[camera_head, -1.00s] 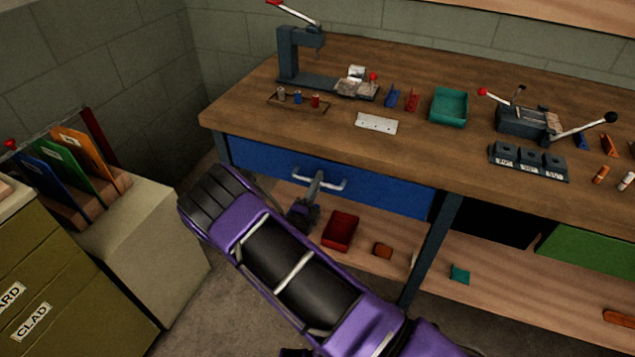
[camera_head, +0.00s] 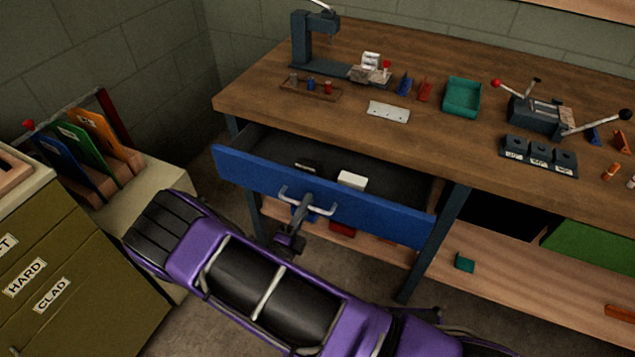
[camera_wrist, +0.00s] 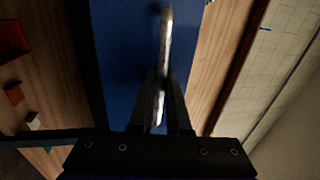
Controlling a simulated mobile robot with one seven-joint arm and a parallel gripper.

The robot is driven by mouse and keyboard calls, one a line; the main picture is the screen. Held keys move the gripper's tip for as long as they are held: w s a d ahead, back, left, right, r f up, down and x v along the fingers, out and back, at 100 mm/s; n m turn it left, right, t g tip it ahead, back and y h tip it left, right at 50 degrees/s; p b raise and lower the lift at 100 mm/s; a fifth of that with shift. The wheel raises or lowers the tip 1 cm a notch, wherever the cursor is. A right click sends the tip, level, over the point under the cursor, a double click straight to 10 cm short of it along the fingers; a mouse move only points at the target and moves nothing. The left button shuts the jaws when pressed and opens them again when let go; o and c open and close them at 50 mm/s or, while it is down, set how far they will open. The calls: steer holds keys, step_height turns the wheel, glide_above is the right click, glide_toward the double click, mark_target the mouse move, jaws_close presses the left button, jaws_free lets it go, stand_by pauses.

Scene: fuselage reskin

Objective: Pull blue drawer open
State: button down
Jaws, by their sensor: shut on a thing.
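The blue drawer (camera_head: 345,207) under the workbench stands pulled out, and its dark inside shows in the head view. A white block (camera_head: 352,180) and a small dark item with a pale top (camera_head: 307,166) lie in it. The silver bar handle (camera_head: 318,209) is on the drawer front.
The wooden workbench (camera_head: 430,145) carries a press (camera_head: 305,45), a teal tray (camera_head: 462,96) and several small parts. A lower shelf (camera_head: 520,285) runs below. Olive cabinet drawers (camera_head: 85,285) stand at the left. A workbench leg (camera_head: 435,240) is right of the drawer.

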steer(key=r+v, duration=0.2)
steer(key=v, duration=0.8)
steer(key=shift+s, duration=0.2)
steer(key=c, duration=1.2)
jaws_free()
steer(key=shift+o, duration=0.2)
steer(key=v, duration=1.7)
steer(key=shift+s+b, duration=0.2)
steer(key=shift+b, duration=0.15)
steer(key=shift+r, duration=0.1)
